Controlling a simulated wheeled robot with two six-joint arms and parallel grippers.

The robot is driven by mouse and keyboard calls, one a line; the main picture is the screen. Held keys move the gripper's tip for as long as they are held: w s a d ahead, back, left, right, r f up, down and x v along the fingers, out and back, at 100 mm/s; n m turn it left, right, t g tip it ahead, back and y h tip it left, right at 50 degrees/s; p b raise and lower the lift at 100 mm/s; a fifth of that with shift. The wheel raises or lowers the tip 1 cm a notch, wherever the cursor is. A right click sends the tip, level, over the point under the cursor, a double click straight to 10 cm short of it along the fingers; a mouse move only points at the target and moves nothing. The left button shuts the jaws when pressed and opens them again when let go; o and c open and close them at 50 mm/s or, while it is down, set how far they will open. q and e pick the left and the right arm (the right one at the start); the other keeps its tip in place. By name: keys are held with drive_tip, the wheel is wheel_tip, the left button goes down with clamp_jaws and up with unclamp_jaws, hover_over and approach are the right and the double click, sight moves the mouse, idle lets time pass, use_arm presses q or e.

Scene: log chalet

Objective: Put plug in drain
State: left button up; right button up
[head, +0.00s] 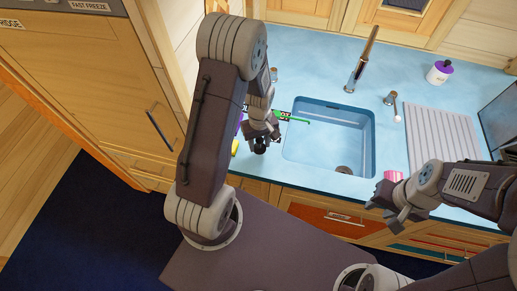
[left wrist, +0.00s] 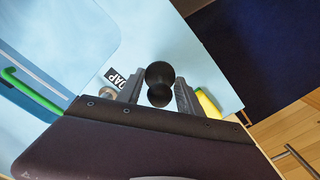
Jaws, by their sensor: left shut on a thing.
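The black plug (left wrist: 159,77), with a rounded ball-like top, sits between the fingers of my left gripper (left wrist: 157,93) in the left wrist view. My left gripper is shut on it. In the head view my left gripper (head: 260,143) is over the counter just left of the sink (head: 322,130), and the plug shows as a small dark shape at its tip. The drain (head: 343,169) is a dark round spot at the sink's near right floor, partly cut off by the front wall. My right gripper (head: 383,212) is open and empty in front of the counter edge.
A pink cup (head: 392,176) stands near my right gripper. The faucet (head: 361,62) rises behind the sink.

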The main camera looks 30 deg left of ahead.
use_arm(q)
drive_tip(key=w+d+r+b, duration=0.1)
drive_tip(key=w+d+r, duration=0.3)
drive_tip(key=d, duration=0.6)
wheel_tip(320, 180, up, 3)
drive_tip(key=shift+d+f, duration=0.2)
drive_tip(key=shift+d, duration=0.1)
drive_tip(key=shift+w, duration=0.1)
